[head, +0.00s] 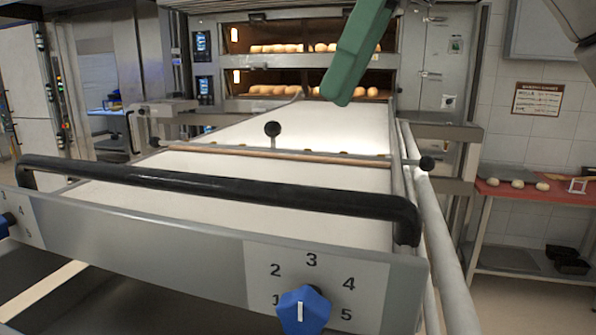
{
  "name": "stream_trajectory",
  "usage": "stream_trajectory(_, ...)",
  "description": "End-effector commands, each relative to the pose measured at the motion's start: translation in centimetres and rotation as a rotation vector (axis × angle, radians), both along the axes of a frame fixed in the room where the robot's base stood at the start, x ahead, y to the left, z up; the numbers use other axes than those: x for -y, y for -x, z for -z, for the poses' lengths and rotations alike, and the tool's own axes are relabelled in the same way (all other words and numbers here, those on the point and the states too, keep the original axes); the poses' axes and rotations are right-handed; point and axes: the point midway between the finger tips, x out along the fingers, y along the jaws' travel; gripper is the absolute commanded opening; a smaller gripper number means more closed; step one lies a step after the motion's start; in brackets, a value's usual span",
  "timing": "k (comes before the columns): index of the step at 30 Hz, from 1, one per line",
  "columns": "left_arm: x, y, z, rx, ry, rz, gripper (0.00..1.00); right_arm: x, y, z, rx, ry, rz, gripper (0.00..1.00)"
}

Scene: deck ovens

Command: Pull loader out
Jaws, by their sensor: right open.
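The loader (290,205) is a long flat frame with a pale belt. It runs from close in front of me to the deck oven, its far end at the lower lit opening (285,80). A black handle bar (215,185) spans its near end, above a grey front panel (215,257) with a blue knob (303,309) and numbers. My right gripper (350,60) shows as a green part at the top, above the loader's far half. It is open and apart from the handle; its second finger is not clear. My left gripper is out of view.
Loaves lie in both oven openings, upper (275,48) and lower. A crossbar with black ball knobs (272,129) lies across the belt. At the right, a red-topped table (540,194) holds dough pieces. Floor shows between the loader and that table.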

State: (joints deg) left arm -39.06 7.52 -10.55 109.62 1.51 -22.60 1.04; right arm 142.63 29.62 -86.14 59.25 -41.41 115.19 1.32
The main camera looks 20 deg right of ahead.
Motion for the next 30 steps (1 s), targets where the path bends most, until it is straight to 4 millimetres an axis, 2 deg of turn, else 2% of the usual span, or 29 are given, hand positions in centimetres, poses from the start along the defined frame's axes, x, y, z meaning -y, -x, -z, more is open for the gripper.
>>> stream_trajectory(11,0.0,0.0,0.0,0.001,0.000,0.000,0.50,-1.1,-0.2,2.7,0.003,-0.005,0.001,0.59)
stream_trajectory(25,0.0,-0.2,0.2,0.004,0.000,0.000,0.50,-3.5,-0.6,8.0,0.005,-0.003,0.004,0.59)
stream_trajectory(30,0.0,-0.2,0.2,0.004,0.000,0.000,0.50,-4.1,-0.6,9.1,0.005,-0.005,0.005,0.59)
